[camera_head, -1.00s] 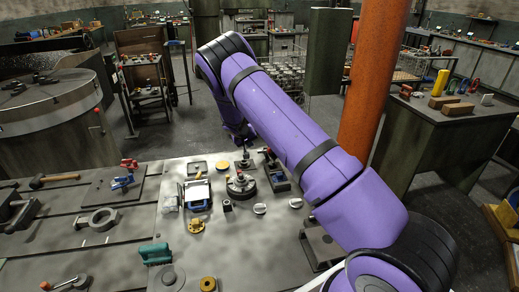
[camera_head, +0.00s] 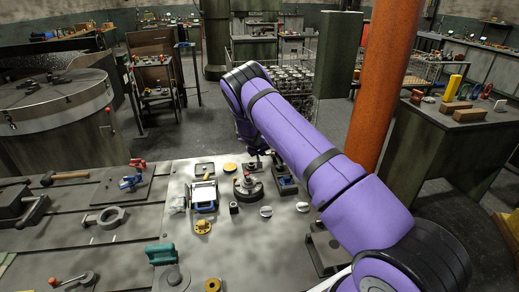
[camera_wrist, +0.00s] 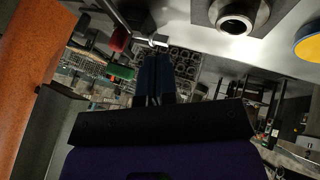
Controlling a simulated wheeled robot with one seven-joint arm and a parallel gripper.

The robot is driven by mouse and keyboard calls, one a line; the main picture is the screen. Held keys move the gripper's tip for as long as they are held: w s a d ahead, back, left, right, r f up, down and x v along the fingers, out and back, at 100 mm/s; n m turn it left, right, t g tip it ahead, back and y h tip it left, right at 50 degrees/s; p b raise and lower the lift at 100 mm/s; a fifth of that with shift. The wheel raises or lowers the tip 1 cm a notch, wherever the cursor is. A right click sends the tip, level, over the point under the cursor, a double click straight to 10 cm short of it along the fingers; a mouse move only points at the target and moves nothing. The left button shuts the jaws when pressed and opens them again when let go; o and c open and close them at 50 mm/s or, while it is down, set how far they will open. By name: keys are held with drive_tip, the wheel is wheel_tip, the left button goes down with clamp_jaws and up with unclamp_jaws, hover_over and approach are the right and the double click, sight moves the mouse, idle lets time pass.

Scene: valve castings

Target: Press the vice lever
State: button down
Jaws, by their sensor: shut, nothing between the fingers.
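My gripper (camera_wrist: 154,58) is shut and empty, its dark fingers pointing up the wrist view. In the head view its tips are hidden behind my purple forearm, near the far edge of the pale bench plate (camera_head: 245,240). Close to the fingertips in the wrist view are a short bright metal rod (camera_wrist: 150,42), a red part (camera_wrist: 118,39) and a green part (camera_wrist: 122,71). I cannot tell whether any of these is the vice lever, or whether the fingers touch them. A small upright fixture (camera_head: 254,162) stands near my wrist in the head view.
A round dark fixture (camera_head: 249,188), a blue-framed box (camera_head: 204,196) and a small tray (camera_head: 285,185) crowd the plate near my arm. A red-and-blue clamp (camera_head: 133,179) stands left. An orange post (camera_head: 386,90) rises behind my arm. The plate's front middle is fairly clear.

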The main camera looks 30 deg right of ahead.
drive_tip(key=d, duration=0.1)
drive_tip(key=d+f, duration=0.2)
drive_tip(key=shift+w+d, duration=0.15)
drive_tip(key=shift+w, duration=0.1)
drive_tip(key=shift+s+d, duration=0.1)
drive_tip(key=shift+d, duration=0.85)
drive_tip(key=shift+d+m+g+h, duration=0.5)
drive_tip(key=shift+d+m+g, duration=0.5)
drive_tip(key=shift+m, duration=0.6)
drive_tip(key=shift+a+r, duration=0.1)
drive_tip(key=shift+r, duration=0.05)
drive_tip(key=v, duration=1)
drive_tip(key=shift+r, duration=0.25)
drive_tip(key=shift+s+a, duration=0.1)
drive_tip(key=shift+a, duration=0.05)
